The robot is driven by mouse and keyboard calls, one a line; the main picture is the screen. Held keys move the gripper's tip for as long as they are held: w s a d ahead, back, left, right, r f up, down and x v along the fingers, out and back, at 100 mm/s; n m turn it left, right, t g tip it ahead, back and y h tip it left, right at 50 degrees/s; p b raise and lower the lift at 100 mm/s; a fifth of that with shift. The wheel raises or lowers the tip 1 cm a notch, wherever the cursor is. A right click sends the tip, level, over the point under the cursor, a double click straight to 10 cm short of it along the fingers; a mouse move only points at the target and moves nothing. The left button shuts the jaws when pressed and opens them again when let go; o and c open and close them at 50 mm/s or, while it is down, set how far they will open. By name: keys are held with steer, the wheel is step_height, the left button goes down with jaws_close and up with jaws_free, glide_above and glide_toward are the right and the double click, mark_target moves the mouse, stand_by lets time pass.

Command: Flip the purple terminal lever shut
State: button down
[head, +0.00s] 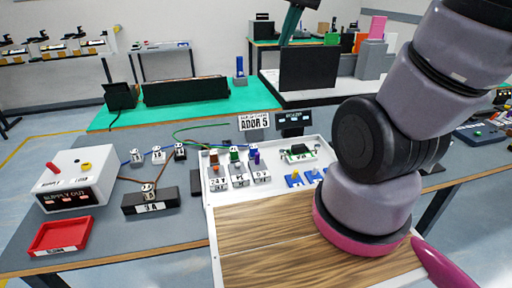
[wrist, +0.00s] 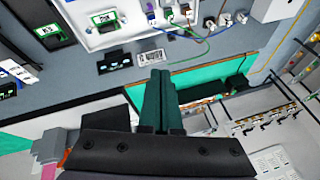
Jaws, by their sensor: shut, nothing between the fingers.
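The purple terminal lever (head: 255,154) sticks up from the rightmost of three small white terminal blocks in the white tray. In the wrist view the terminal blocks (wrist: 168,14) are small at the top edge, and the lever's angle there is hard to tell. My gripper (head: 284,43) shows at the top of the head view, high up and well apart from the lever. Its dark green fingers (wrist: 160,72) are together in the wrist view, with nothing between them.
The white tray (head: 209,192) also holds a green circuit board (head: 299,153) and blue parts (head: 305,178). An address sign (head: 254,122) and small black display (head: 293,118) stand behind it. A supply box (head: 75,180) and red bin (head: 60,237) are left. Wires run to the blocks.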

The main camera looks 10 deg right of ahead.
steer(key=w+a+f+n+g, duration=0.2)
steer(key=w+a+f+g, duration=0.1)
steer(key=w+f, duration=0.75)
steer(key=n+g+h, duration=0.1)
steer(key=g+h, duration=0.1)
steer(key=g, duration=0.1)
glide_toward(257, 158)
steer(key=w+r, duration=0.3)
steer(key=shift+d, duration=0.25)
steer(key=f, duration=0.6)
steer(key=s+f, duration=0.1)
steer(key=f, duration=0.2)
steer(key=shift+f, duration=0.4)
